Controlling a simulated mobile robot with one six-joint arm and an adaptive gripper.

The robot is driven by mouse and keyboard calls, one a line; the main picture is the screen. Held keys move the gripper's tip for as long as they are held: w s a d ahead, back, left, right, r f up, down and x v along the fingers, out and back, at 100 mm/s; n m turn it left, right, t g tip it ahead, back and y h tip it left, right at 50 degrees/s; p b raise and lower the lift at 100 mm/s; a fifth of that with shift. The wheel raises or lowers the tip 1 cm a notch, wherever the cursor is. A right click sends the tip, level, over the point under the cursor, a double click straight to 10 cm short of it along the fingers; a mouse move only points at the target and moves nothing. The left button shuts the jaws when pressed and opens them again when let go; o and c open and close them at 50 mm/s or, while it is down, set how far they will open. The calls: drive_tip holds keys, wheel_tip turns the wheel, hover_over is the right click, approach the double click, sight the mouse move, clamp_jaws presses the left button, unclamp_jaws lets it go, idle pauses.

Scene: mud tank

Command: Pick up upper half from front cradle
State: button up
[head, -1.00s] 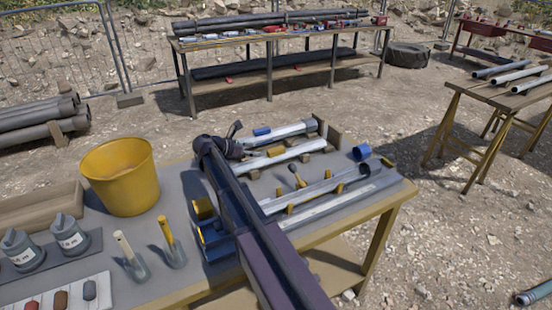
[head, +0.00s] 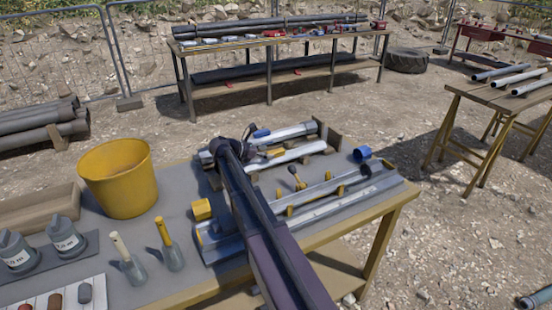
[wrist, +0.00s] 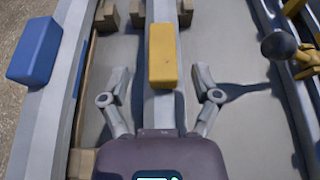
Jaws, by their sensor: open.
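A long grey half (wrist: 161,108) with a yellow block (wrist: 162,55) on it runs up the middle of the wrist view, over wooden cradle supports (wrist: 137,12). In the head view this grey half (head: 302,151) lies on the table, nearer than a similar one with a blue block. My gripper (wrist: 160,70) is open and empty. Its fingers are spread to the left and right of the grey half, apart from it in the picture. Their height above it is unclear.
A second grey half (wrist: 62,60) with a blue block (wrist: 36,50) lies to the left. A dark-headed tool (wrist: 279,44) and long channels (head: 345,205) lie to the right. A yellow bucket (head: 120,178) stands on the table at left.

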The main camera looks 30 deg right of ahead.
sight(273, 152)
drive_tip(key=shift+b+x, duration=0.5)
drive_tip(key=shift+x, duration=1.5)
drive_tip(key=shift+s+r, duration=0.1)
drive_tip(key=shift+r, duration=0.05)
clamp_jaws()
